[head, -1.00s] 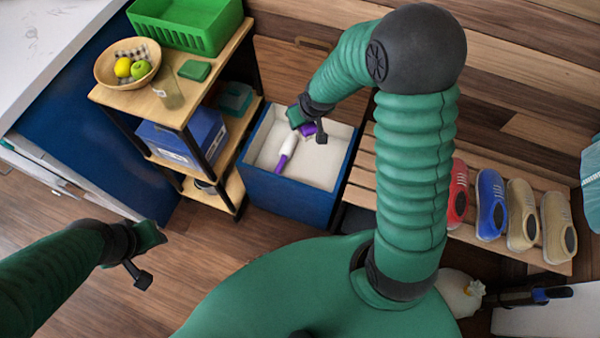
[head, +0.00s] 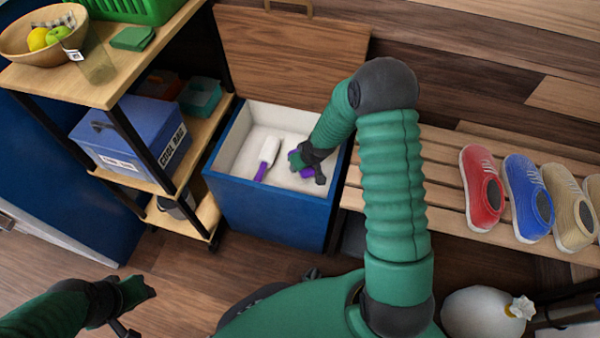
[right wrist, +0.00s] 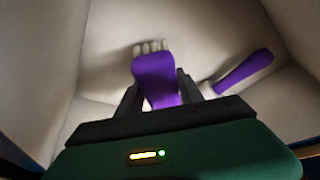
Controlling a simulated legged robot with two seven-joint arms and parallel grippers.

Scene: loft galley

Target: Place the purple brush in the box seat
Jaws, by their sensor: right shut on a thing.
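The box seat (head: 265,209) is a blue box with a pale lining, and its wooden lid (head: 290,48) is up at the back. My right gripper (head: 306,166) is down inside the box's right part, shut on the purple brush (right wrist: 155,75). In the right wrist view the brush is between the fingers, pale bristle tufts at its far end, close over the box floor; I cannot tell if it touches. In the head view only a bit of purple (head: 307,173) shows. My left gripper (head: 136,308) is open and empty at lower left, away from the box.
A white roller with a purple handle (head: 266,158) lies in the box, left of my right gripper. A slatted bench (head: 440,190) with several shoes is right.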

